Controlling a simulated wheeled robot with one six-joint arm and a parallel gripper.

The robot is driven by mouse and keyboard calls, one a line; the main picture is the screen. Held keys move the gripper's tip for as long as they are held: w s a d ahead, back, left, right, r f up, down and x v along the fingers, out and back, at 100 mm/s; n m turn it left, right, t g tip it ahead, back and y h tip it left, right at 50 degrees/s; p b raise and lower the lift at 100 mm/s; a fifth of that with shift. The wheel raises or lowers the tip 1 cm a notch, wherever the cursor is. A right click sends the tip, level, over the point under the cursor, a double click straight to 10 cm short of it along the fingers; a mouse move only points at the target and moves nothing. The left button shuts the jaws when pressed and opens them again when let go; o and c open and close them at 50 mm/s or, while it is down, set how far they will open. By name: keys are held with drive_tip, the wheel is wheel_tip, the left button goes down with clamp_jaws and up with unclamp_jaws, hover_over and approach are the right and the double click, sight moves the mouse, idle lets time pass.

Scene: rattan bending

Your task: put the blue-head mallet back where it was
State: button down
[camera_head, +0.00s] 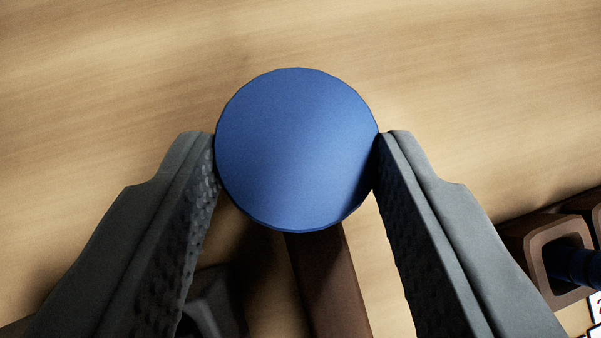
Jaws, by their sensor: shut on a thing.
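The blue-head mallet shows its round blue head (297,150) end-on in the middle of the view. Its brown handle (327,285) runs down from under the head to the bottom edge. My gripper (297,145) is shut on the head, with one grey textured finger touching its left side and the other its right side. The lower end of the handle is out of view. I cannot tell whether the mallet touches the surface below it.
A light wooden surface (110,90) fills the background and is clear above and to the left. At the lower right stands a brown square-edged block (537,240) with a dark blue part in its opening. White labels with dark marks show at the right edge.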

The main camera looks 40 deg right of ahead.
wheel_tip(320, 180, up, 10)
idle(0.7)
